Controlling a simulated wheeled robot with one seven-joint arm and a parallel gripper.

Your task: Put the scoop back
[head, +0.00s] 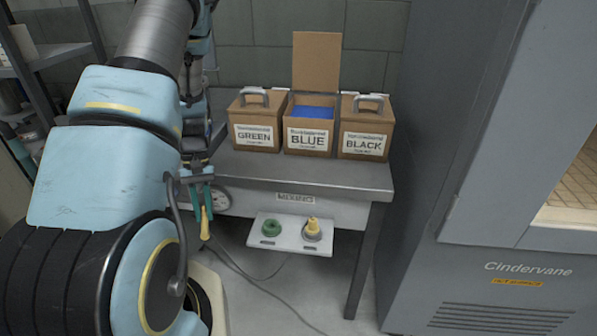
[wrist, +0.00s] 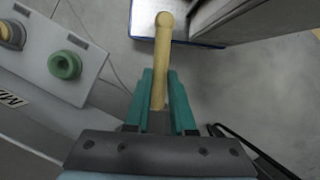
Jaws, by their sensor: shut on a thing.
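My gripper (head: 203,196) hangs in front of the left part of the mixing table. Its teal fingers also show in the wrist view (wrist: 162,84), shut on the scoop (wrist: 161,52). Only the scoop's yellow handle (head: 205,224) shows, pointing down in the head view with a rounded free end; its other end is hidden at the jaws. The blue box (head: 307,141) stands on the table with its lid up and blue material inside. The green box (head: 257,138) and black box (head: 364,143) beside it are closed, with grey handles on top.
A white shelf (head: 290,240) juts from the table's front, holding a green ring (head: 271,228) and a yellow-topped grey piece (head: 312,230). A round dial (head: 218,199) sits left of it. A large grey cabinet (head: 480,265) stands at right. A cable lies on the floor.

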